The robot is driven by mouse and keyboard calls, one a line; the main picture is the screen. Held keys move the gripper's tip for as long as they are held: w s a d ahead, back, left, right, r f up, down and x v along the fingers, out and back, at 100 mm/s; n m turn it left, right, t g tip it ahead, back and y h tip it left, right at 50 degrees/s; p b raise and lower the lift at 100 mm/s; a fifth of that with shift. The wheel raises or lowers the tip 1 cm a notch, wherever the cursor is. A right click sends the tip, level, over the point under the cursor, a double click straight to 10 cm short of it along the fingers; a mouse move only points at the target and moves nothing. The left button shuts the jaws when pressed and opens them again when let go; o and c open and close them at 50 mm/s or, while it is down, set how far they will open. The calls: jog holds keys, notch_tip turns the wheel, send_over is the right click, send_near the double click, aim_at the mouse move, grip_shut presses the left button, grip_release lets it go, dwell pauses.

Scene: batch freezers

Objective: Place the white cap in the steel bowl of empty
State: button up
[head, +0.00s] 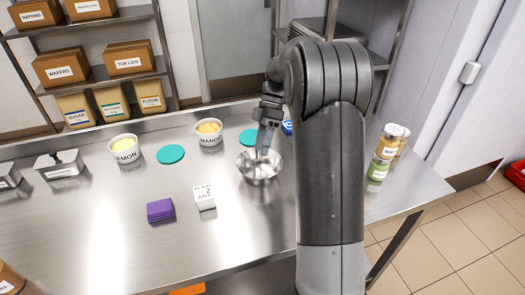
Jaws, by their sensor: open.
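The steel bowl (260,179) stands on the steel table, just left of my arm. My gripper (262,156) points down over the bowl with its fingertips at or inside the rim. It is open, though the gap between the fingers is hard to see. I cannot make out the white cap. A pale patch shows in the bowl by the fingertips, but it is too small to tell whether it is the cap, a finger or a reflection. No label reading "empty" is legible on the bowl.
A white lettered block (204,197) and a purple block (160,210) sit left of the bowl. Behind are lemon (125,149) and mango (209,133) tubs and teal discs (170,154). Jars (385,146) stand at the right edge.

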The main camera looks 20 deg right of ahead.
jog(key=shift+r, duration=0.15)
jog(key=s+a+r+m+t+h, duration=0.1)
jog(key=s+r+m+t, duration=0.2)
jog(key=s+m, duration=0.2)
jog(key=s+a+r+m+t+h, duration=0.2)
jog(key=s+m+t, duration=0.2)
jog(key=s, duration=0.8)
jog(key=s+a+r+m+t+h, duration=0.1)
jog(key=s+a+r+m+t, duration=0.1)
jog(key=s+m, duration=0.5)
jog(key=shift+s+r+m+t+h, duration=0.3)
jog(key=shift+s+r+m+t, duration=0.1)
jog(key=shift+s+r+t, duration=0.55)
